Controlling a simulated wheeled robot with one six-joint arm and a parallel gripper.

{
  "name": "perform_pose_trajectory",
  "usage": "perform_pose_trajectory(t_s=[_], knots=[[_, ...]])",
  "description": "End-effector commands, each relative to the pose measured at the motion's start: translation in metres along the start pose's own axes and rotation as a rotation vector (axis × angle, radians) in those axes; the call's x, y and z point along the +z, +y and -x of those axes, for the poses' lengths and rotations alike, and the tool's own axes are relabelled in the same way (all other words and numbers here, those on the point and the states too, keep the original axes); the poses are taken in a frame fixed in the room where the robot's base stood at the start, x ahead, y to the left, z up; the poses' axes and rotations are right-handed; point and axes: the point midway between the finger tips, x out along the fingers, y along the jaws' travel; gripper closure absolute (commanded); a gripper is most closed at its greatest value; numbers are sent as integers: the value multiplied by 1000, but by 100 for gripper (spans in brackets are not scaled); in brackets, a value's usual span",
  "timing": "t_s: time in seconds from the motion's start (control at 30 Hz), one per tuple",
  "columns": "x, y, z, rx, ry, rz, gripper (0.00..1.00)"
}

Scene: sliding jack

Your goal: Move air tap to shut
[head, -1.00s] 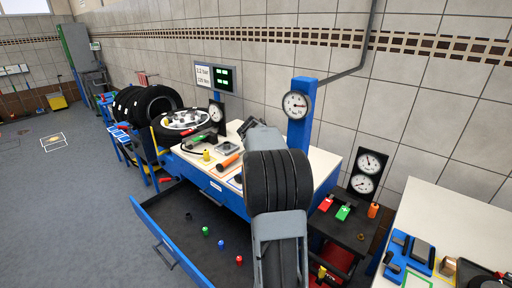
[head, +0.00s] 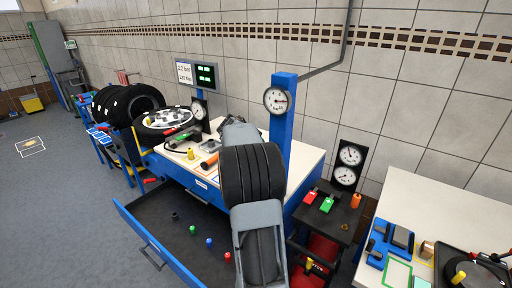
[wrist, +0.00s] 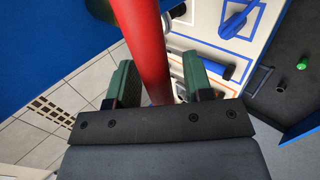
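In the wrist view a thick red bar (wrist: 148,45) passes between the two dark green fingers of my gripper (wrist: 155,85). The fingers stand apart, and a gap shows between the bar and the right finger. I cannot tell whether the bar is the air tap's handle; its ends are hidden. In the head view my arm hides my gripper and part of the bench (head: 305,160). A red handle (head: 310,196) and a green handle (head: 327,204) lie on a dark stand at the right; no readable label marks either as the tap.
A blue post with a round gauge (head: 276,100) stands behind the bench. An open drawer (head: 150,240) with several small coloured pieces juts out in front. A white table (head: 450,220) with tools is at the right.

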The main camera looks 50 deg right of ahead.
Motion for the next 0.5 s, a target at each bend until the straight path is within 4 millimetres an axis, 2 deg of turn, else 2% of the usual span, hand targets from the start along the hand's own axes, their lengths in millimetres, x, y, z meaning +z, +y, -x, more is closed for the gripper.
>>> perform_pose_trajectory(t_s=[0.33,0.5], knots=[[-1,1,5,3,5,-4,50],[-1,1,28,5,8,-4,50]])
